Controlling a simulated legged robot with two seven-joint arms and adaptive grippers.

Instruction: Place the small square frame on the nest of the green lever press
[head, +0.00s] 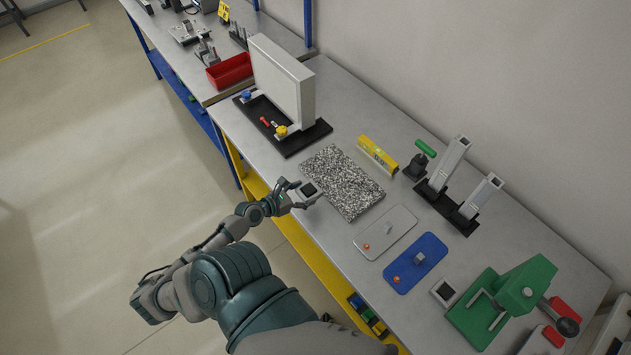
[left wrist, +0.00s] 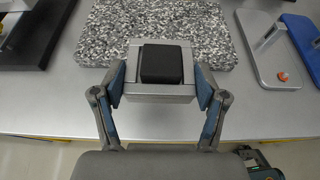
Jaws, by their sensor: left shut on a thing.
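My left gripper (head: 297,194) is shut on a small square frame (head: 308,189), a grey square piece with a black centre. In the left wrist view the frame (left wrist: 160,68) sits between the two blue-padded fingertips (left wrist: 160,88), near the front edge of the speckled plate. I cannot tell whether it touches anything below. The green lever press (head: 510,297) stands at the right of the bench, well away from this gripper. A light square piece with a dark centre (head: 443,292) lies beside its base. The press's nest is not clear to see. My right gripper is not in view.
The speckled granite plate (head: 342,183) lies just beyond the gripper. A grey tray (head: 400,222) and a blue tray (head: 430,252) lie between it and the press. Two upright grey posts (head: 451,163) and a yellow level (head: 377,155) stand behind. A tall panel fixture (head: 281,82) is at the far left.

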